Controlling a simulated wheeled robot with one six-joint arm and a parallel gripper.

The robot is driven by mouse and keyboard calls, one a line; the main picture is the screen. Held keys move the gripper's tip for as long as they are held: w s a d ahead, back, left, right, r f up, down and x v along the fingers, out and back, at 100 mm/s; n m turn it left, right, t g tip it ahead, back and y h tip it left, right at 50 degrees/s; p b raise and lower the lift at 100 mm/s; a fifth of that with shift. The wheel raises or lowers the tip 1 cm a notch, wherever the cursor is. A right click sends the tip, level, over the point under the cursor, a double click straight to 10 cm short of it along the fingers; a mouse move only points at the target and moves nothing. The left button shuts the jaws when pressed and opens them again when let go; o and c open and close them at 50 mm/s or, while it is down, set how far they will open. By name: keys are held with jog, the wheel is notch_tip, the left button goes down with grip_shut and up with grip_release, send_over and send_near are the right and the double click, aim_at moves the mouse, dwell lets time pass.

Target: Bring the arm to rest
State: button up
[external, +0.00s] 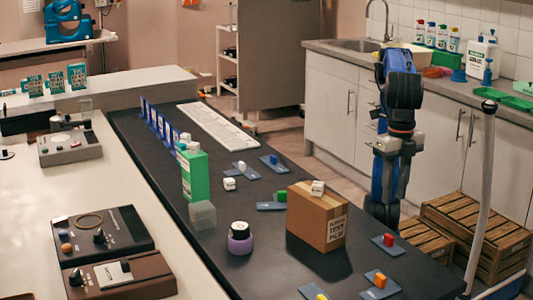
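My blue and black arm (398,105) stands upright on the far side of the dark table (190,262), in front of the sink counter. It looks folded close to itself, with a thick black and blue section at the top and a blue part lower down. I cannot make out my gripper or its fingers. Whether it holds anything is hidden.
A cardboard box (306,220) with a small white block (317,187) on top stands near the table's right edge. A green carton (195,176), a purple-based jar (240,240) and several small blue plates with blocks share the table. Wooden crates (478,232) stand on the floor.

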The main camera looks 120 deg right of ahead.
dwell(0.3)
jog(key=s+d+f+m+t+y, duration=0.15)
jog(key=d+m, duration=0.35)
jog(key=d, duration=0.9)
jog(key=d+f+m+t, duration=0.1)
jog(key=d+f+m, duration=0.3)
jog(key=d, duration=1)
jog(key=s+d+f+m+t+h, duration=0.1)
jog(key=s+d+f+m+t, duration=0.1)
jog(key=s+d+f+m, duration=0.7)
jog(key=s+d+f, duration=0.2)
jog(key=d+f, duration=0.3)
jog(key=f, duration=0.1)
jog(key=shift+s+d, duration=0.15)
jog(key=shift+d, duration=0.15)
jog(key=shift+f+h, duration=0.1)
jog(key=shift+h, duration=0.15)
